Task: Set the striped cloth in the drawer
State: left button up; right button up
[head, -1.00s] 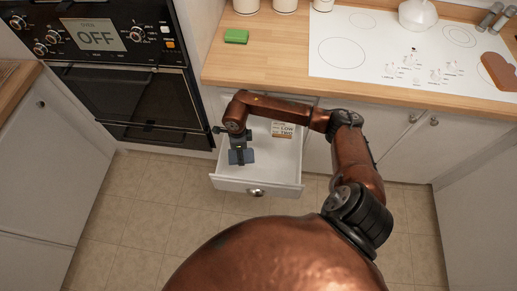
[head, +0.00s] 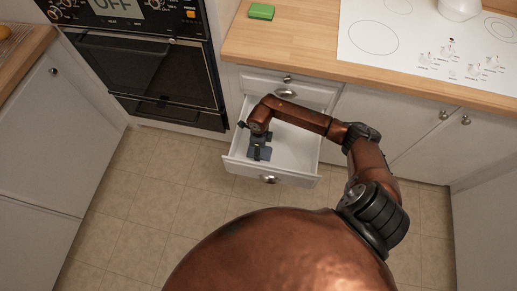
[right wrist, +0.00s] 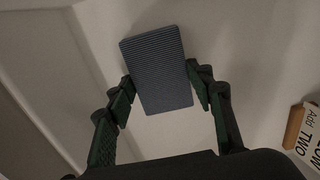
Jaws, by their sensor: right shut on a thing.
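The striped cloth (right wrist: 158,68) is a small dark blue-grey rectangle with fine ribbed stripes. In the right wrist view it sits between the fingers of my right gripper (right wrist: 165,92), which is shut on it. In the head view the cloth (head: 259,154) shows as a dark patch under my right gripper (head: 259,143). Both are over the inside of the open white drawer (head: 290,150), toward its left front. I cannot tell whether the cloth touches the drawer bottom. My left gripper is out of view.
A box with "TWO" on its label (right wrist: 306,135) lies in the drawer at the right in the wrist view. Above are a shut drawer front (head: 287,92) and the wooden counter with a green sponge (head: 262,11). The black oven (head: 150,75) stands at the left.

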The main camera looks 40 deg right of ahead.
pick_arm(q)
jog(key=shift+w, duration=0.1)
pick_arm(e)
jog(key=o, duration=0.6)
jog(key=shift+f, duration=0.1)
jog(key=shift+c, duration=0.2)
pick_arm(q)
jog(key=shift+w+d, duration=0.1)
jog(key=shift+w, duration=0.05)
pick_arm(e)
jog(key=o, duration=0.4)
jog(key=shift+o, duration=0.2)
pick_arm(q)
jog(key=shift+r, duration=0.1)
